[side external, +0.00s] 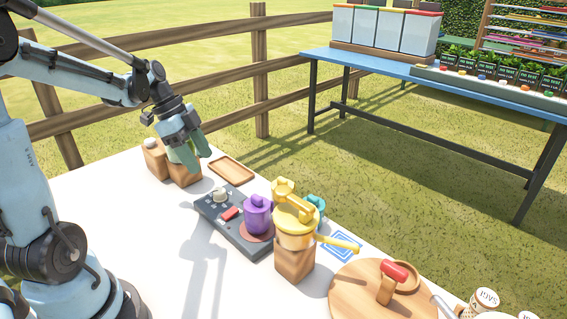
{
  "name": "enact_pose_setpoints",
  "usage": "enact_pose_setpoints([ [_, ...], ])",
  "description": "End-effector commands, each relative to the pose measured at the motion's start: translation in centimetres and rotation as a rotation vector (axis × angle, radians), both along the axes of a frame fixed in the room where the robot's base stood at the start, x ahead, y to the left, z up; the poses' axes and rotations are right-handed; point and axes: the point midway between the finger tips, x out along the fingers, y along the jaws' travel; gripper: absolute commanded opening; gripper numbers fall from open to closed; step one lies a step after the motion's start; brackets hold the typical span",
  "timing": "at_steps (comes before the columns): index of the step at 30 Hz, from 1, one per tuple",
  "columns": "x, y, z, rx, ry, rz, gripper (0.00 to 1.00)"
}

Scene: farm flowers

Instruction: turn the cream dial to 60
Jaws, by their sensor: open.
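The cream dial (219,195) sits on the dark control panel (208,208) on the white table. It is at the panel's far left end, beside a red switch (230,214). The dial's markings are too small to read. My gripper (196,167) is open, above and to the left of the dial, apart from it. Its fingers point down in front of a wooden block, and nothing shows between them.
A wooden tray (232,170) lies behind the panel. Wooden blocks (155,160) stand by my gripper. The table's front left is clear.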

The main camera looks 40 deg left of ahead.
Motion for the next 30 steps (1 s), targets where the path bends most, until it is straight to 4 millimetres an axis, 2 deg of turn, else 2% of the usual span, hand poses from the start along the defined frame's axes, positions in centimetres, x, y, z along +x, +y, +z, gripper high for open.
enact_pose_setpoints([
  [7,-0.5,0.7,2.1,-0.001,0.001,0.001,0.60],
  [21,-0.6,0.6,2.5,0.003,0.003,0.007,0.60],
  [26,-0.4,-1.7,2.7,0.034,0.025,0.104,0.60],
  [30,-0.5,-5.3,2.8,0.079,0.029,0.286,0.60],
])
